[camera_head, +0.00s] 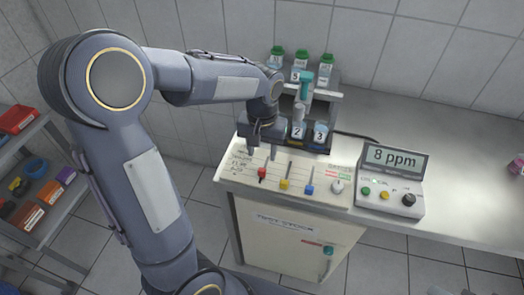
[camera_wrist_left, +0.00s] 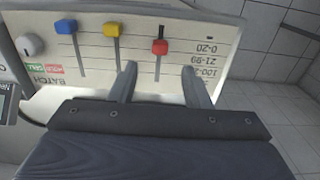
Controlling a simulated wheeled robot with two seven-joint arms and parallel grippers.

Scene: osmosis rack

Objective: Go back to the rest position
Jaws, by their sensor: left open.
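My left gripper (camera_head: 262,155) is open above the left part of the sloped slider panel (camera_head: 230,184). In the left wrist view its two fingers (camera_wrist_left: 160,80) stand apart on either side of the red slider's slot. The red slider knob (camera_wrist_left: 160,47) sits just beyond the fingertips, not gripped; it also shows in the head view (camera_head: 262,173). The yellow slider (camera_head: 284,185) and blue slider (camera_head: 309,190) stand to its right in the head view. My right gripper is not in view.
A rack (camera_head: 326,97) with green-capped bottles and numbered containers 2 and 3 stands behind the panel, close to my left wrist. A meter (camera_head: 394,158) reads 8 ppm. The right countertop (camera_head: 460,190) is mostly clear. A shelf with coloured bins (camera_head: 40,190) stands at the left.

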